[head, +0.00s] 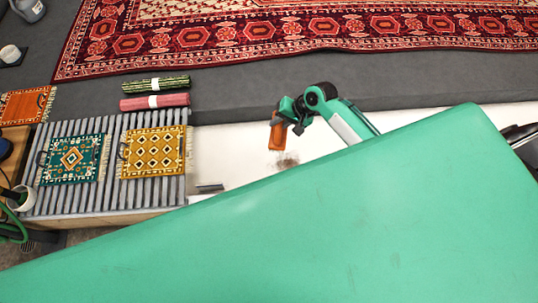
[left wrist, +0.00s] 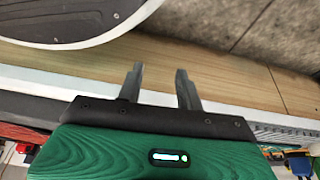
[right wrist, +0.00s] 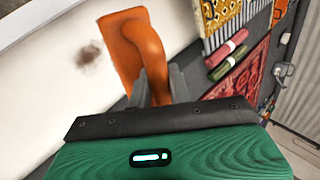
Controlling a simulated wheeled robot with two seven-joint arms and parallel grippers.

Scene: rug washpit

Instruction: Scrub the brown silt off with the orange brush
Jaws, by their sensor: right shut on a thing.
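The orange brush (head: 277,136) is held over the white surface (head: 225,150) in the head view. My right gripper (head: 291,119) is shut on it. The brush also shows in the right wrist view (right wrist: 138,50), between the two fingers of the right gripper (right wrist: 160,88). A brown silt patch (head: 286,161) lies on the white surface just below the brush in the head view, and beside the brush in the right wrist view (right wrist: 88,55). I cannot tell whether the brush touches the surface. My left gripper (left wrist: 160,80) is open and empty above a wooden surface in the left wrist view.
A slatted rack (head: 110,180) at the left holds a teal mat (head: 71,158) and a yellow mat (head: 153,152). Green (head: 155,82) and red (head: 155,101) rolls lie behind it. A large red rug (head: 300,35) lies at the back. My green arm hides much of the foreground.

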